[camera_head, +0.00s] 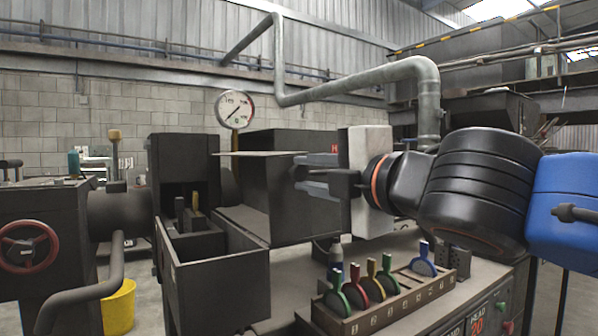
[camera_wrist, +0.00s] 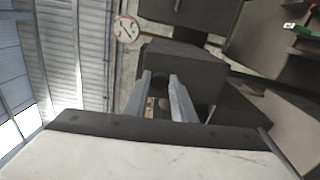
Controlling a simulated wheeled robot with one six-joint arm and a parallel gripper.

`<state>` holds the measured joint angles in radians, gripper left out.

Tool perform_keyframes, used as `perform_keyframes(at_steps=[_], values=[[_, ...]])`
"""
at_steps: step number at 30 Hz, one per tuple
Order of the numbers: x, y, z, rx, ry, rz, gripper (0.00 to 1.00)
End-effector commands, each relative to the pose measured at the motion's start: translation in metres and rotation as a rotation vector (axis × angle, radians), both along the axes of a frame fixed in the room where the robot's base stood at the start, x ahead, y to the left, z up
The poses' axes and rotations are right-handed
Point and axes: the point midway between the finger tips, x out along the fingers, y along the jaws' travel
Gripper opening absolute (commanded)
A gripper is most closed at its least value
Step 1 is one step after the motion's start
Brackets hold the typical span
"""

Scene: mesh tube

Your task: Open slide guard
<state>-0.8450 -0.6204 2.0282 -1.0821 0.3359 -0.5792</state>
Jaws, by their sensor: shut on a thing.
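The slide guard (camera_head: 288,212) appears to be the dark grey box-like cover in the middle of the machine, with a thin pale top edge. My gripper (camera_head: 298,173) reaches in from the right at the guard's upper right side, with its fingers pointing left. In the wrist view, the two grey fingers of my gripper (camera_wrist: 160,76) stand a little apart at the dark guard (camera_wrist: 185,62). The gripper is shut on the guard. The exact part between the fingertips is hard to make out in both views.
An open dark tray (camera_head: 225,290) juts out at the front left. A rack of coloured levers (camera_head: 375,290) stands on the bench below my arm. A pressure gauge (camera_head: 235,108) stands behind the guard. A grey pipe (camera_head: 350,80) runs overhead. A red handwheel (camera_head: 28,247) is at far left.

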Motion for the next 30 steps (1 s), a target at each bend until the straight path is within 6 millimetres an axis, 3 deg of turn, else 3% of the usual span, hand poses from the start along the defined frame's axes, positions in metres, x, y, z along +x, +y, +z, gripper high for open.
perform_keyframes(at_steps=[9, 26, 27, 29, 30], values=[[0.0043, -0.0070, -0.0063, 0.110, 0.067, 0.000, 0.00], [0.0049, -0.0078, -0.0081, 0.136, 0.083, 0.002, 0.00], [0.0049, -0.0078, -0.0081, 0.135, 0.083, 0.002, 0.28], [0.0049, -0.0078, -0.0082, 0.135, 0.083, 0.001, 0.41], [0.0049, -0.0078, -0.0082, 0.135, 0.083, 0.001, 0.41]])
